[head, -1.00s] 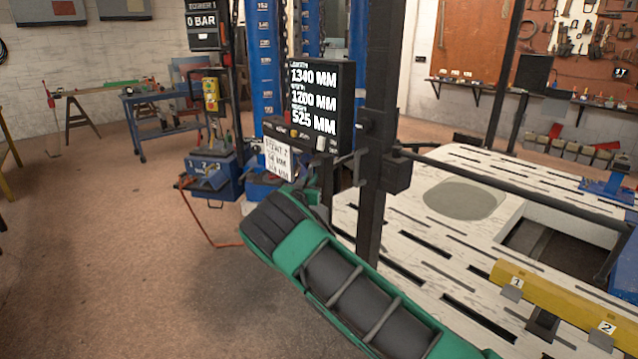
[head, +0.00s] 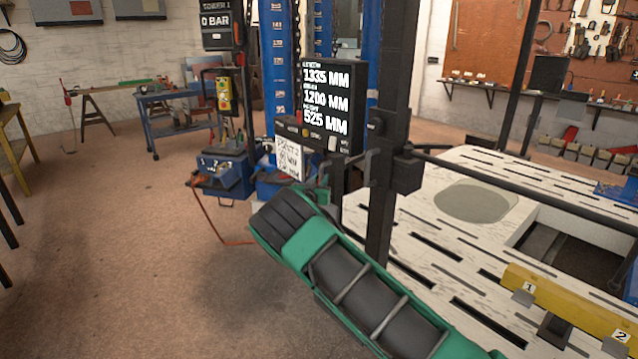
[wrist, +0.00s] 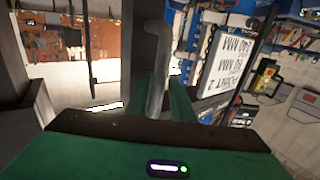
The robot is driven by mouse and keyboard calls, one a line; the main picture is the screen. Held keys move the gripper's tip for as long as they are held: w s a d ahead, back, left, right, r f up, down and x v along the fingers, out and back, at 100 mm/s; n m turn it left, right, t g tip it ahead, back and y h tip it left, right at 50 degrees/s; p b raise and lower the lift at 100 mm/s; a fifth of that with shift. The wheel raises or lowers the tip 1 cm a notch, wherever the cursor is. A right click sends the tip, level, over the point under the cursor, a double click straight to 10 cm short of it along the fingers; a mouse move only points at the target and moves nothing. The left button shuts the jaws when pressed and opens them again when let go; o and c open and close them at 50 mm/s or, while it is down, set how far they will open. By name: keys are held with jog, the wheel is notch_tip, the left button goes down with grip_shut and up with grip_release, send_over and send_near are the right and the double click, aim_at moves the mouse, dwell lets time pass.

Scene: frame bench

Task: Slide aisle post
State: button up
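The aisle post (head: 389,90) is a dark upright beside the pale slotted bench, standing upright in the head view. A grey bent handle (head: 369,168) shows at its near side, and in the wrist view the handle (wrist: 157,55) rises between my green fingers. My gripper (wrist: 160,105) appears shut on this handle; the fingertips are partly hidden by the dark wrist edge. In the head view my green arm hides most of the gripper. A display (head: 328,100) beside the post reads 1335, 1200 and 525 MM.
The slotted bench (head: 440,235) lies right, with a yellow numbered beam (head: 570,302) in front and a dark rail (head: 520,185) across it. A white card (head: 288,160) hangs under the display. Blue toolboxes (head: 225,172) stand behind.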

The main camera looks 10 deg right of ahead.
jog(key=shift+s, duration=0.1)
jog(key=v, duration=1)
jog(key=shift+s, duration=0.2)
jog(key=shift+a, duration=0.15)
